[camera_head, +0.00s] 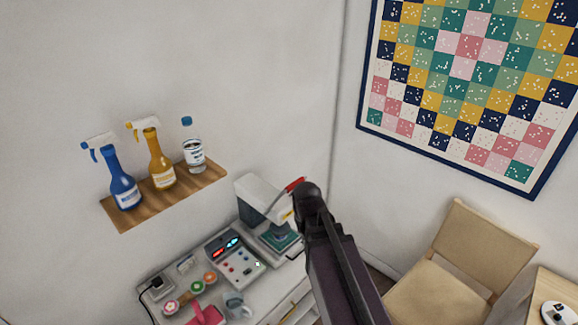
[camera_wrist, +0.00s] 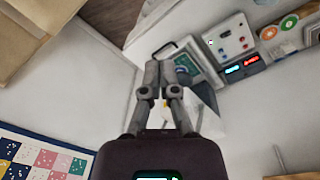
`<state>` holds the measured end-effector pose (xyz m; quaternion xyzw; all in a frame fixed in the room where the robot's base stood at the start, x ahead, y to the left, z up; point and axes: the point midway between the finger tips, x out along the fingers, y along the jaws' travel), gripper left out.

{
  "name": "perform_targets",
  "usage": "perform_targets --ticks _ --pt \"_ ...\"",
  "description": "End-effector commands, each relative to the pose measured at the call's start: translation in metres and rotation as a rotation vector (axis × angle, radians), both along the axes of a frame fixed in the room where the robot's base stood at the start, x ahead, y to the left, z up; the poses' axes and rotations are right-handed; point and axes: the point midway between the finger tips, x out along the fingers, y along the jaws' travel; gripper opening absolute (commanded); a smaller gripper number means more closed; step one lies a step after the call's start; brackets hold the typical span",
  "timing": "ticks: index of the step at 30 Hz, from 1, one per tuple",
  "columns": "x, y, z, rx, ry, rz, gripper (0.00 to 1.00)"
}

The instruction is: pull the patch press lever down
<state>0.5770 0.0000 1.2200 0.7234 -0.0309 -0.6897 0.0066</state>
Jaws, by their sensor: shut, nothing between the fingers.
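The patch press (camera_head: 262,196) stands on the counter by the wall, with a pale head over a green pad (camera_head: 279,236). Its lever has a red handle (camera_head: 293,186) that slants up to the right. The end of my arm overlaps the right side of the press in the head view, and I cannot tell whether it touches the lever. In the wrist view my gripper (camera_wrist: 160,72) is shut and empty, in front of the press (camera_wrist: 205,108). The red handle does not show there; the fingers may hide it.
A control box (camera_head: 234,257) with lit displays stands left of the press. A wooden shelf (camera_head: 122,217) with spray bottles hangs above. A beige chair (camera_head: 445,260) stands at the right, below a framed quilt (camera_head: 470,95).

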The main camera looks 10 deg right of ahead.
Motion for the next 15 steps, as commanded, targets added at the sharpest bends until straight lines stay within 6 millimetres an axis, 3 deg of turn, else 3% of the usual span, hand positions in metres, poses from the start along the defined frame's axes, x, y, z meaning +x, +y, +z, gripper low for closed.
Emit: perform_targets --ticks 1,8,15 --pt "0.007 0.002 0.017 -0.013 0.001 -0.007 0.00" --pt "0.039 0.004 0.049 -0.102 0.004 -0.067 0.00" --pt "0.104 0.016 0.073 -0.307 -0.024 -0.211 0.00"
